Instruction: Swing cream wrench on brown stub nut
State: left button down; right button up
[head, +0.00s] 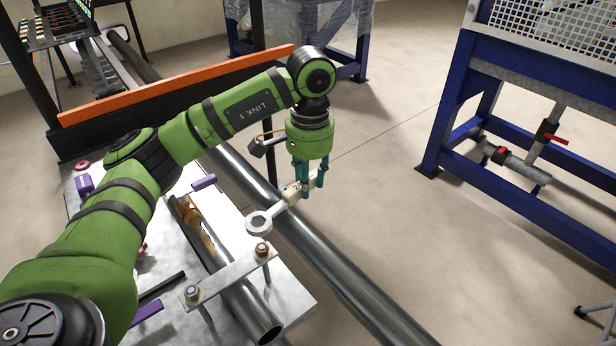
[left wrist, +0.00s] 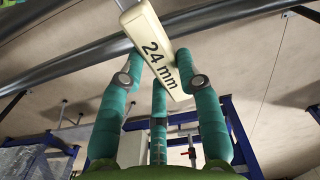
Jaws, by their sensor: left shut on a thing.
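The cream wrench (head: 291,193) is in my left gripper (head: 308,182), held by its handle above the long grey pipe. Its grey ring end (head: 259,223) points down-left in the head view. The brown stub nut (head: 262,250) sits on a stud at the right end of a flat clamp bar. The ring shows just beyond this nut and is not around it; its height above the nut is hard to tell. In the left wrist view the handle (left wrist: 158,45), marked 24 mm, lies between my teal fingers. The ring is out of that view. My right gripper is not in view.
A grey nut (head: 193,294) tops the bar's (head: 228,277) left stud. The bar crosses a short pipe on a light metal plate (head: 299,299). Purple blocks (head: 147,313) and a dark rod lie on the plate. A blue frame (head: 452,110) stands right, with open floor between.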

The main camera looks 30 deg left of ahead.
pick_arm(q)
jog(key=shift+a+f+b, duration=0.15)
jog(key=shift+f+b, duration=0.35)
jog(key=shift+f, duration=0.4)
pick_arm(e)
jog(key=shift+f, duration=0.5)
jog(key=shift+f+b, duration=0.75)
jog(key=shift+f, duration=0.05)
pick_arm(q)
notch_tip(320, 180, down, 3)
jog(key=shift+f, duration=0.1)
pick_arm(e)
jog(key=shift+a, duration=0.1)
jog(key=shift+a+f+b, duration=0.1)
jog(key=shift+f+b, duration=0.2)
